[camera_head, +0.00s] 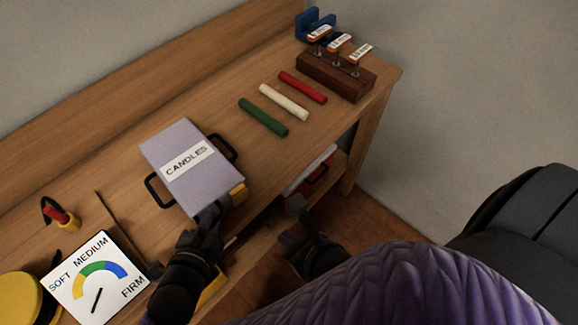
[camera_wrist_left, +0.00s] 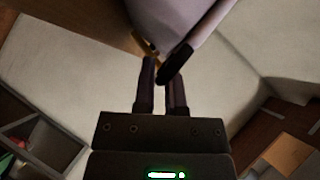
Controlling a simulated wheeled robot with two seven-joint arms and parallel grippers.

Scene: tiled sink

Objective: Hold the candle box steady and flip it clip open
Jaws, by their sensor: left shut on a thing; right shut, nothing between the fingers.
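The lilac candle box (camera_head: 190,160), labelled "CANDLES", lies on the wooden bench with a black handle on each side. Its yellow-orange clip (camera_head: 238,193) is at the front corner nearest the bench edge; I cannot tell whether it is open. My left gripper (camera_head: 212,211) is at the box's front edge, just left of the clip, and shut on the box. The box (camera_wrist_left: 195,18) also shows beyond its fingers in the left wrist view; the exact contact is unclear. My right gripper (camera_head: 297,206) is shut and empty, right of the clip, apart from the box.
Green (camera_head: 263,117), cream (camera_head: 284,102) and red (camera_head: 303,87) sticks lie behind the box. A brown block with labelled tools (camera_head: 335,75) stands at the far end. A soft/medium/firm gauge (camera_head: 98,280) is at the lower left. Bench between box and sticks is clear.

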